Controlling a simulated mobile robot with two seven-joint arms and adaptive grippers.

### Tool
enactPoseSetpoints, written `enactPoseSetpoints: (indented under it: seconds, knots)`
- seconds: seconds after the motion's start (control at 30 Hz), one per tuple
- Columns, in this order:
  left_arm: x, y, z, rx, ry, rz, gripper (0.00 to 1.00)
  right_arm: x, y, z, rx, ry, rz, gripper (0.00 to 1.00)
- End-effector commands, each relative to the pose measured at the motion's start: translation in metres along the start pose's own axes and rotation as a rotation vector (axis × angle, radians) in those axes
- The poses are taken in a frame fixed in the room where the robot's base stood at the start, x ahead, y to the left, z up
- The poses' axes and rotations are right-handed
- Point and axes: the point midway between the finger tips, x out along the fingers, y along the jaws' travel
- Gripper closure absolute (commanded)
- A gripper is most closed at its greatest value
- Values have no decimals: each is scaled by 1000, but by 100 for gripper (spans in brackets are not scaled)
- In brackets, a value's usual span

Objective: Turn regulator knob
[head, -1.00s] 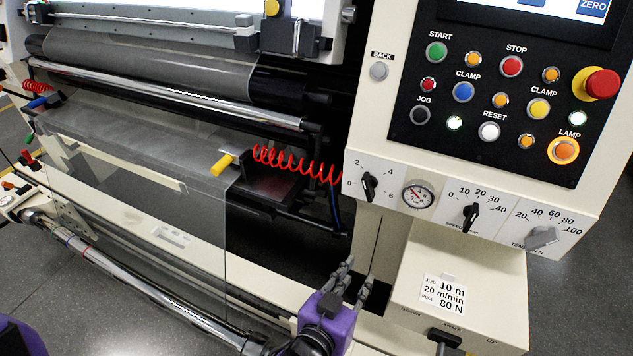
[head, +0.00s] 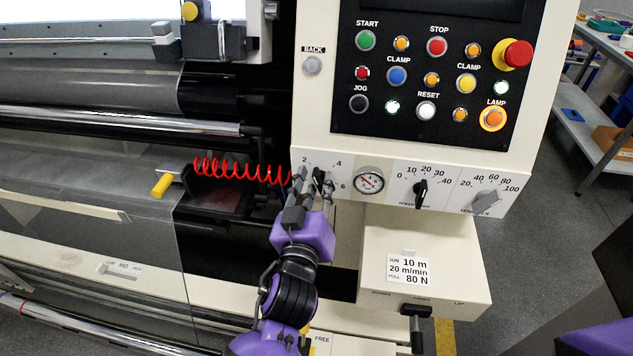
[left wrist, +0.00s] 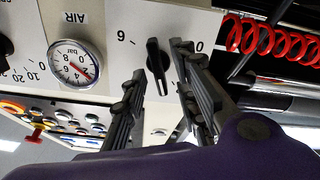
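The regulator knob (head: 319,174), a black pointer knob on a white 0-to-6 scale, is the leftmost knob on the cream panel below the buttons. It also shows in the left wrist view (left wrist: 155,58), its bar running nearly up and down in that picture. My left gripper (head: 311,183) is at this knob and partly hides it and its scale in the head view. In the left wrist view its two grey fingers stand apart, one on each side of the knob, with gaps showing between them and the knob. My right gripper is not in view.
An air gauge (head: 369,181) sits just right of the knob. A speed knob (head: 420,193) and a grey tension knob (head: 486,201) follow. A red coiled hose (head: 240,170) runs close on the left. A cream box (head: 445,275) juts out below.

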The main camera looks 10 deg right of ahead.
Motion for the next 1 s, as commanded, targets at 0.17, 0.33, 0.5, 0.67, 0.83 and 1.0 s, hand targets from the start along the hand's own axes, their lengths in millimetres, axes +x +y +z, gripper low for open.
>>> enactPoseSetpoints:
  seconds: [0.17,0.33,0.5,0.67,0.83,1.0]
  knots:
    - [8,0,0,0,0,0,73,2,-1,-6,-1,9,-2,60]
    - [8,0,0,0,-1,0,73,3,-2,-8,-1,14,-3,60]
    - [8,0,0,0,-1,0,91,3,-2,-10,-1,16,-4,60]
    - [8,0,0,0,-1,0,100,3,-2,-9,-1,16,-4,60]
    - [8,0,0,3,-1,0,100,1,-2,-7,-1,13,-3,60]
    - [8,1,0,36,0,0,100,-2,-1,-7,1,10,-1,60]
